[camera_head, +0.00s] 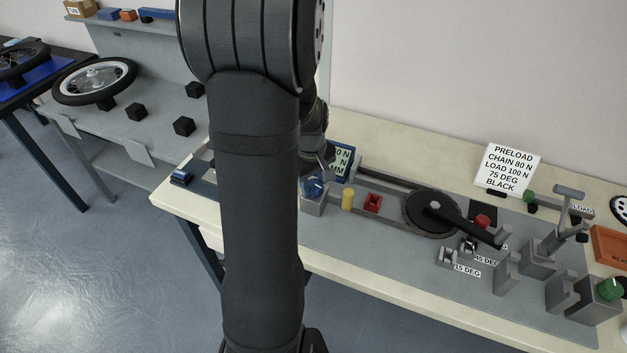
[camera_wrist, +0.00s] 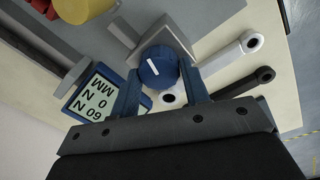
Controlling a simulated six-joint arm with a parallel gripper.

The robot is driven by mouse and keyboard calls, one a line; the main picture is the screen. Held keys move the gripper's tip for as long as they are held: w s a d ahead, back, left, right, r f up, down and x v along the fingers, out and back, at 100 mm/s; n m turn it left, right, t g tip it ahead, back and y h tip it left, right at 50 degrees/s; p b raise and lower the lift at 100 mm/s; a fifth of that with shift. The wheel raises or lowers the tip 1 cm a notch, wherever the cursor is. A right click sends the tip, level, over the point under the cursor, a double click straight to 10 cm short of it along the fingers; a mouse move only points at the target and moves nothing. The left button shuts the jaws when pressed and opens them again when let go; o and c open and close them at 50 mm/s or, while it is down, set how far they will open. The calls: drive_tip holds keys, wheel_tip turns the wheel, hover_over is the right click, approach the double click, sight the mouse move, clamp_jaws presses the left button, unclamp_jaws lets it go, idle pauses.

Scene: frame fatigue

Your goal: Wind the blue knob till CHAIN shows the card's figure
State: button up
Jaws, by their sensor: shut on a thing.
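The blue knob (camera_wrist: 157,66) with a white pointer line sits on a grey block (camera_wrist: 166,32). My gripper (camera_wrist: 160,82) has its two blue fingers shut on the knob's sides. In the head view the knob (camera_head: 312,188) is partly hidden by my arm. The display (camera_wrist: 95,100) beside the knob appears upside down in the wrist view. It seems to read 60 N on one line and 0 N on another; which line is CHAIN is not legible. In the head view the display (camera_head: 342,160) is partly covered. The white card (camera_head: 507,168) reads PRELOAD, CHAIN 80 N, LOAD 100 N, 75 DEG, BLACK.
A black crank arm (camera_head: 462,219) and grey stands lie farther right.

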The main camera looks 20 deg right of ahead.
drive_tip(key=m, duration=0.4)
drive_tip(key=shift+w, duration=0.1)
idle(0.3)
drive_tip(key=o, duration=1)
drive_tip(key=r, duration=1.7)
drive_tip(key=shift+a+r, duration=0.2)
drive_tip(key=shift+a, duration=0.2)
drive_tip(key=f, duration=1.1)
drive_tip(key=d+f, duration=0.1)
drive_tip(key=f, duration=0.5)
drive_tip(key=shift+f, duration=0.25)
drive_tip(key=shift+r, duration=0.1)
